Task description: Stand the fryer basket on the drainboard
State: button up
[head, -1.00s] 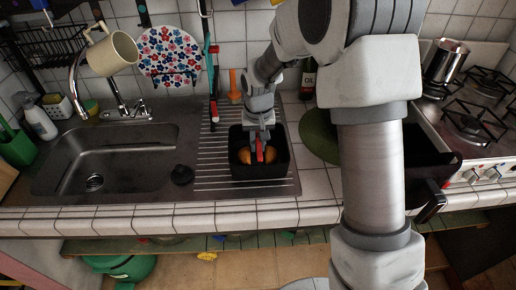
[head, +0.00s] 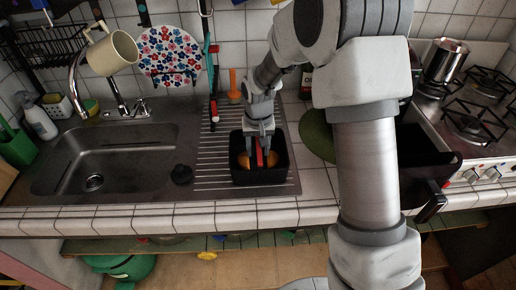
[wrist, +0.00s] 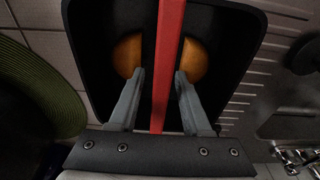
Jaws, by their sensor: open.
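The fryer basket (head: 284,176) is a black square tub with a red bar handle (wrist: 168,45) across it. It stands upright on the ribbed drainboard (head: 212,160), right of the sink, and a rounded orange item (wrist: 194,60) lies inside. My gripper (head: 261,150) is over the basket, pointing down into it. In the wrist view its two fingers (wrist: 160,73) are spread on either side of the red bar, with a gap on both sides. The basket's near side is partly hidden by the gripper body in the wrist view.
The sink (head: 130,150) is to the left, with a dark round plug (head: 182,174) between it and the basket. A green round mat (head: 318,135) lies right of the basket. A dark open box with a handle (head: 430,208) and the stove (head: 480,120) are farther right.

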jog(key=r, duration=0.7)
jog(key=s+r, duration=0.1)
jog(key=r, duration=0.3)
jog(key=shift+s, duration=0.1)
jog(key=shift+s+d+r, duration=0.1)
jog(key=shift+s+r, duration=0.1)
jog(key=shift+r, duration=0.6)
jog(key=s+d+r+t, duration=0.2)
jog(key=s+d+r, duration=0.5)
jog(key=s+r, duration=0.4)
jog(key=s+d+t, duration=0.2)
jog(key=s+d, duration=0.1)
jog(key=s, duration=1)
